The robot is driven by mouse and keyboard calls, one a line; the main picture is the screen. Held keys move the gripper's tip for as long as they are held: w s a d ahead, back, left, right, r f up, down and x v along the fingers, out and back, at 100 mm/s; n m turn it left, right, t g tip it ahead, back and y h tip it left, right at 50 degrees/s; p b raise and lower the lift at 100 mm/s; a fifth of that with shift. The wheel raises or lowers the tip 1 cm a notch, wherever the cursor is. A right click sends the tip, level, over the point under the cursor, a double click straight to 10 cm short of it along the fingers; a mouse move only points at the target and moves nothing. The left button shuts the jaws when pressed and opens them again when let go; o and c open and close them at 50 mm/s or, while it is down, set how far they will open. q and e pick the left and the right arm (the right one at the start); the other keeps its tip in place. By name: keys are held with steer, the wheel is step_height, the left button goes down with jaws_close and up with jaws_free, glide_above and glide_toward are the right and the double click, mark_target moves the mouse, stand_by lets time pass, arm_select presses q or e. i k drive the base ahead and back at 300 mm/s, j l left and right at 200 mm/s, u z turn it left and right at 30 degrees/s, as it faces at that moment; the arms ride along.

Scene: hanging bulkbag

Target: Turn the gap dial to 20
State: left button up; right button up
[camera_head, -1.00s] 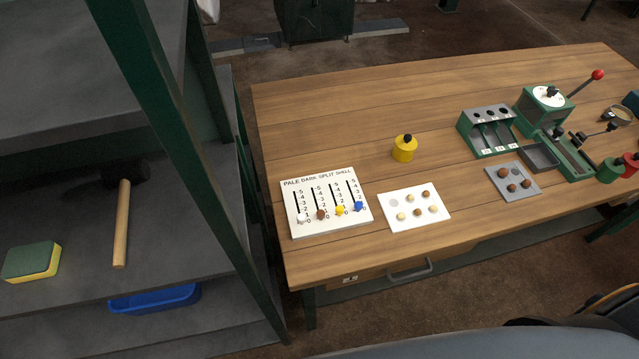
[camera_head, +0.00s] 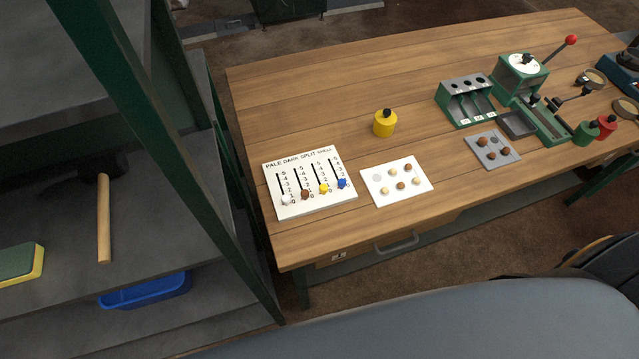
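The likely gap dial is a round white dial with a black knob (camera_head: 524,61). It sits on top of a green machine (camera_head: 520,80) at the right back of the wooden table. Its markings are too small to read. The machine has a lever with a red ball (camera_head: 571,40) reaching up to the right. Neither of my grippers shows in the head view.
On the wooden table (camera_head: 320,100) stand a slider board (camera_head: 310,183), a white card with round pieces (camera_head: 396,181), a yellow canister (camera_head: 384,123), a green rack (camera_head: 466,101) and a grey tray (camera_head: 493,150). A shelf (camera_head: 150,230) with a hammer (camera_head: 104,215) stands left.

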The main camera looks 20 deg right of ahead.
mark_target(526, 58)
steer(key=z, duration=1.8)
steer(key=l, duration=0.15)
